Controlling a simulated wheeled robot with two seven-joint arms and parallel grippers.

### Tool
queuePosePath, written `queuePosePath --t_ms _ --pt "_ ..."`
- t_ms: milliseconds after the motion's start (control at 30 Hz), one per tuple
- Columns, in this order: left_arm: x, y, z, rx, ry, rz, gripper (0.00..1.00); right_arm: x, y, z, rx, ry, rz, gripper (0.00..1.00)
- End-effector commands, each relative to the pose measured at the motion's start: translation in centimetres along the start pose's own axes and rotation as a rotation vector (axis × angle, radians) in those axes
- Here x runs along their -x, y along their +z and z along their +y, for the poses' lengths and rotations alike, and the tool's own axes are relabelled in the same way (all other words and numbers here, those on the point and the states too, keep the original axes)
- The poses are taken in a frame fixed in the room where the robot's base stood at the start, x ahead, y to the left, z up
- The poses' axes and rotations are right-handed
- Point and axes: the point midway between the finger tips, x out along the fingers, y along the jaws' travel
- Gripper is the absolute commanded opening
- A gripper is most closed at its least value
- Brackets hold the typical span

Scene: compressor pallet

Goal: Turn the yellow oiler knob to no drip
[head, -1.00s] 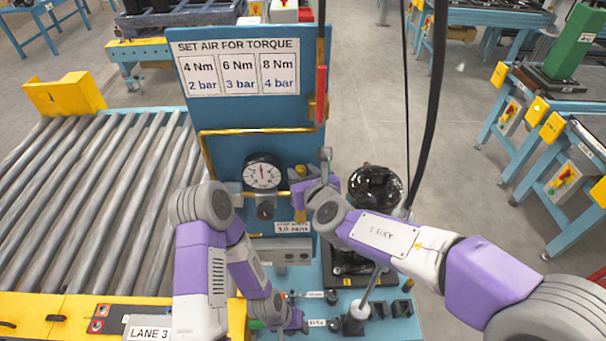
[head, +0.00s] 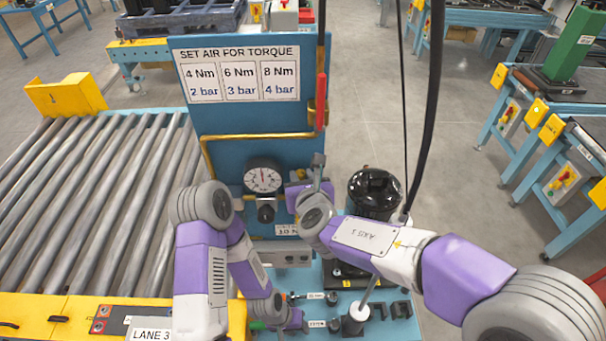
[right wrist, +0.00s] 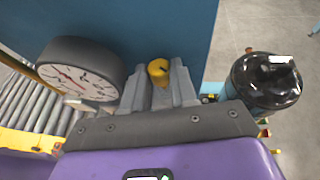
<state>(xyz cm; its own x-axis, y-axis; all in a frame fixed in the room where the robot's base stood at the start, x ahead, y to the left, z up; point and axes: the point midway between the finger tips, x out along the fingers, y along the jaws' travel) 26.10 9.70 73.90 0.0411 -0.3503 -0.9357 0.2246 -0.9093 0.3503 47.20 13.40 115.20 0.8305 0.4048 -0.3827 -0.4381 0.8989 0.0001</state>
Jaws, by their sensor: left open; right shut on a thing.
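The yellow oiler knob (right wrist: 158,72) shows in the right wrist view between the two grey fingers of my right gripper (right wrist: 160,88). My right gripper is shut on it, with a finger at each side. In the head view my right gripper (head: 304,186) is at the blue panel, just right of the round gauge (head: 263,177), and largely hides the knob. The knob's setting marks cannot be read. My left gripper (head: 298,322) is open and low over the blue bench, near small fittings; no object shows in it.
A glossy black canister (head: 375,192) stands close right of my right gripper; it also shows in the right wrist view (right wrist: 264,82). A torque sign (head: 238,72) tops the panel. A black hose (head: 432,100) hangs at right. A roller conveyor (head: 80,210) lies left.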

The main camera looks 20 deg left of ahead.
Motion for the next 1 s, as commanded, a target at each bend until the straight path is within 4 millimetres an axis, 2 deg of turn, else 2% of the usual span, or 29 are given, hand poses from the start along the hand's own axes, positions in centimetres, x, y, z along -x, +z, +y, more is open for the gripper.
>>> queuePosePath --t_ms 100,500,1000 --pt "1.0 0.0 0.4 0.000 0.000 0.000 0.43 0.1 0.2 0.4 -0.028 -0.073 0.002 0.00" --pt "2.4 0.1 0.9 0.000 0.000 0.000 0.43 -0.1 0.1 0.8 -0.126 -0.310 0.000 0.00" --pt "2.7 0.1 1.0 0.000 0.000 0.000 0.43 -0.2 0.1 0.8 -0.163 -0.394 0.000 0.00"
